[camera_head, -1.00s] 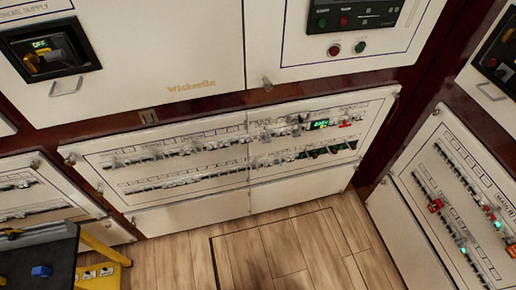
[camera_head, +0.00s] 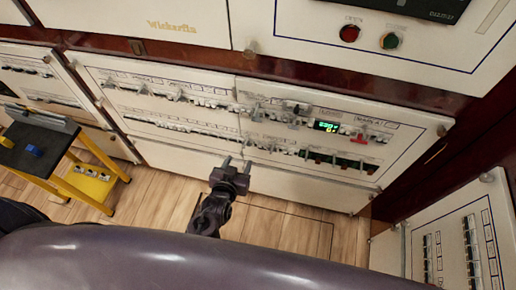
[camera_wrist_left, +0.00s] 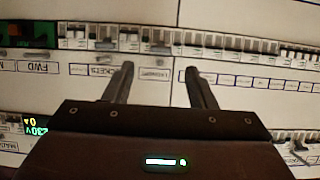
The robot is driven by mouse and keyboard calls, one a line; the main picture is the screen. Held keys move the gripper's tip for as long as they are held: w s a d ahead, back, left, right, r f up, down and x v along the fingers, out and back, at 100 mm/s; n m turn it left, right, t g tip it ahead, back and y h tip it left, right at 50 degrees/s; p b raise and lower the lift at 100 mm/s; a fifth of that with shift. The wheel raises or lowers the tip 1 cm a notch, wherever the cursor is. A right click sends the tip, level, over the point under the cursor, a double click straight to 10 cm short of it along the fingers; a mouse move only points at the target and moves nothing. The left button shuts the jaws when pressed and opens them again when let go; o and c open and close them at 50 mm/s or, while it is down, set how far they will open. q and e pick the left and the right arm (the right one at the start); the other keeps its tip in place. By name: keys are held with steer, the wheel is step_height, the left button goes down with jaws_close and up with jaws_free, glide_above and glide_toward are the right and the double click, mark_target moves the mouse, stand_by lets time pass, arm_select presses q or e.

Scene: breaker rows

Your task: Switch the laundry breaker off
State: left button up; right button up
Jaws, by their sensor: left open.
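The breaker panel (camera_head: 215,150) is a low white panel with two long rows of breakers. My left gripper (camera_head: 237,162) is open and empty in front of its lower edge, near the middle. In the left wrist view, the open fingers (camera_wrist_left: 158,70) point at a breaker row. A small blurred label (camera_wrist_left: 154,75) that seems to read laundry lies between the fingertips. A breaker with a grey lever (camera_wrist_left: 158,42) sits just above that label, apart from the fingers. I cannot tell whether its lever is on or off. My right gripper is not in view.
A green-lit display (camera_head: 326,126) and a red breaker (camera_head: 372,138) are on the panel's right half. A yellow-framed step stool (camera_head: 95,185) stands at left. Another breaker panel (camera_head: 455,240) is at lower right. The wooden floor (camera_head: 165,197) below the panel is clear.

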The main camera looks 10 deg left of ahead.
mark_target(244, 147)
arm_select(q)
steer(key=x, duration=0.2)
steer(key=b+x, duration=0.1)
steer(key=x, duration=0.2)
steer(key=r+x, duration=0.1)
steer(key=x, duration=0.2)
steer(key=shift+w, duration=0.15)
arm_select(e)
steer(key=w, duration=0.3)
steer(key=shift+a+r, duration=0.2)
arm_select(q)
steer(key=c, duration=1)
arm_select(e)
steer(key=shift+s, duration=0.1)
